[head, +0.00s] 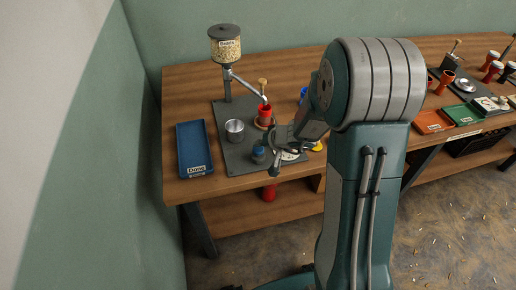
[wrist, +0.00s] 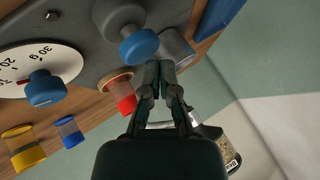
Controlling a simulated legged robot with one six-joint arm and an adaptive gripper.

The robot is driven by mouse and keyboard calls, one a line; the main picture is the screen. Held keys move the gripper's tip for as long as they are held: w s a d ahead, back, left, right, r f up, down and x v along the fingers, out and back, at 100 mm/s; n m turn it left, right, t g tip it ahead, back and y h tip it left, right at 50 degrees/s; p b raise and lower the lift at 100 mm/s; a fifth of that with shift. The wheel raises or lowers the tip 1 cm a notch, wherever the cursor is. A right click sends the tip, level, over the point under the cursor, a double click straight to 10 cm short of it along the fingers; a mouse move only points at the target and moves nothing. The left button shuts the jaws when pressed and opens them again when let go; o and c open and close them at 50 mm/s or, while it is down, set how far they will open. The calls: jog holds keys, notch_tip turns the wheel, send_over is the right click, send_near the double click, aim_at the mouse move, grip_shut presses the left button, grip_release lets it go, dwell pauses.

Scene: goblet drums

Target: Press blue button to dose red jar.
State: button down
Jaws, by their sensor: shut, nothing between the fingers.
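The blue button (head: 258,153) sits on a grey base at the front of the dark dosing plate; in the wrist view its blue cap (wrist: 138,47) shows just beside my fingertips. The red jar (head: 265,112) stands upright under the end of the dispenser's chute; the wrist view also shows it (wrist: 124,97), left of my fingers. My gripper (head: 275,164) is shut and empty, just right of the button in the head view; its fingertips (wrist: 159,66) also show in the wrist view. I cannot tell whether they touch the button.
A white dial (wrist: 15,62) with a blue knob (wrist: 45,88) lies beside the button. Yellow (wrist: 22,150) and blue jars (wrist: 69,132) are nearby.

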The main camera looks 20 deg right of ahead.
aim_at(259, 150)
jog(key=shift+r, duration=0.25)
jog(key=shift+r, duration=2.55)
